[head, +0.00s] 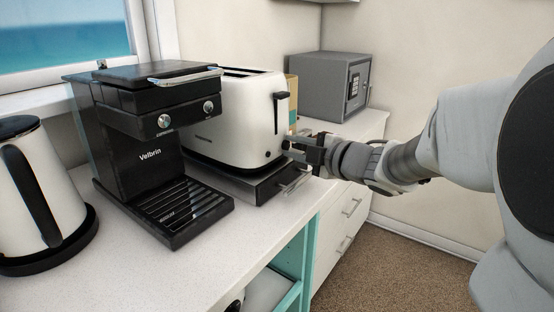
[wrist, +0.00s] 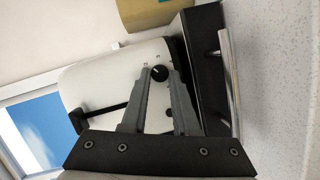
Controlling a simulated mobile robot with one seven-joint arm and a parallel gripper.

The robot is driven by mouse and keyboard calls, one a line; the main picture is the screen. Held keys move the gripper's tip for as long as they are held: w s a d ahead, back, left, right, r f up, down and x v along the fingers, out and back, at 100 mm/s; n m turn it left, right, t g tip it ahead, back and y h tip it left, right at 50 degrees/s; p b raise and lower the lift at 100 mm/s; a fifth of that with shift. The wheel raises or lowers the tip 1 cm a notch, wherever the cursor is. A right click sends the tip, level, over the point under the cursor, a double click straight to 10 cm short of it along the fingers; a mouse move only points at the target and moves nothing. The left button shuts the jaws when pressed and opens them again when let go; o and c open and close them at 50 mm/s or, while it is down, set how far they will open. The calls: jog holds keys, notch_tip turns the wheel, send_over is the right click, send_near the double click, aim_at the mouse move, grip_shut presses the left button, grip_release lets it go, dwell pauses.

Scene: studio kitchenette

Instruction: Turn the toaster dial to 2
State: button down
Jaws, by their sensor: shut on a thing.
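The white toaster (head: 232,128) stands on a low black box at the back of the counter, its end face toward my arm. In the wrist view the toaster (wrist: 90,82) appears turned on its side. Its round black dial (wrist: 159,73) has a light pointer line and small marks around it, too small to read. My gripper (head: 292,145) is at the lower part of that end face. In the wrist view the fingertips of my gripper (wrist: 160,75) are on either side of the dial, closed on it. The black lever (head: 281,98) is above the gripper.
A black coffee machine (head: 140,160) stands left of the toaster, and a white kettle (head: 35,190) farther left. The black box (head: 262,185) has a metal bar handle (head: 297,182) close below my gripper. A grey safe (head: 325,88) stands behind.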

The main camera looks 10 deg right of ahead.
jog(key=shift+n+b, duration=0.3)
jog(key=shift+b, duration=0.1)
jog(key=c, duration=0.7)
grip_release()
jog(key=shift+f+p+v, duration=0.15)
jog(key=shift+p+v, duration=1.15)
jog(key=shift+v, duration=3.05)
jog(key=shift+f+p+v, duration=0.1)
jog(key=shift+p+v, duration=1.15)
jog(key=shift+v, duration=3.1)
jog(key=shift+s+a, duration=0.1)
